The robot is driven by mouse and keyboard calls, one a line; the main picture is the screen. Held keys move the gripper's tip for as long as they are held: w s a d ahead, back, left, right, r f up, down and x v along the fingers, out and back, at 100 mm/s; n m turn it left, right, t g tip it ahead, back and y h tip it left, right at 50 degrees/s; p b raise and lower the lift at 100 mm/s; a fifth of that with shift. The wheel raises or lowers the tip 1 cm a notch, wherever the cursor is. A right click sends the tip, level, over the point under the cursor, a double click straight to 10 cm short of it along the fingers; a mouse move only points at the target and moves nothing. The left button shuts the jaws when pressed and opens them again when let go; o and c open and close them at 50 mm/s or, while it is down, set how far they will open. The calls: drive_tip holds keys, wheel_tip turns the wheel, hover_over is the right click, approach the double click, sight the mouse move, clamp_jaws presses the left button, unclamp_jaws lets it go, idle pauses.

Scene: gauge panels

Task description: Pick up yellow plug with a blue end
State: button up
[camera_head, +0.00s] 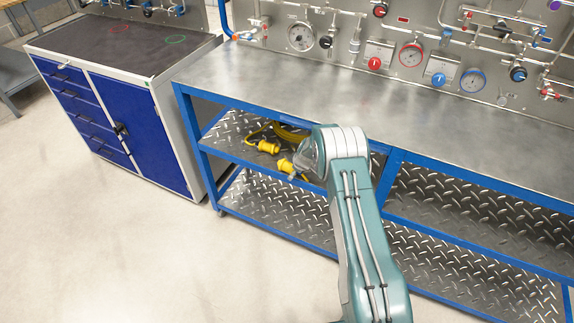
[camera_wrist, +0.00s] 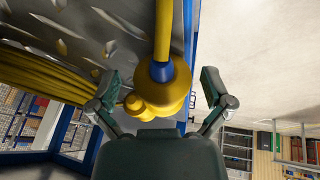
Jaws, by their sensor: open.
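In the wrist view, a yellow plug (camera_wrist: 172,98) with a blue end ring (camera_wrist: 160,73) sits between the fingers of my gripper (camera_wrist: 160,86), with its yellow cable running up. My gripper is open, with a finger on each side and visible gaps to the plug. In the head view, two yellow plugs lie on the upper shelf, one at the left (camera_head: 267,147) and one nearer my arm's end (camera_head: 287,166). No blue end can be made out on either there. My fingers are mostly hidden by my arm in that view.
A coiled yellow cable (camera_wrist: 40,75) lies on the diamond-plate shelf (camera_head: 228,130), under the metal bench top (camera_head: 300,92). Blue frame rails (camera_head: 205,150) border the shelf. A blue drawer cabinet (camera_head: 130,135) stands at left. The floor in front is clear.

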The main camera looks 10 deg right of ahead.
drive_tip(key=shift+a+f, duration=0.1)
drive_tip(key=shift+a, duration=0.2)
drive_tip(key=shift+d, duration=0.25)
drive_tip(key=c, duration=1.1)
drive_tip(key=shift+a, duration=0.15)
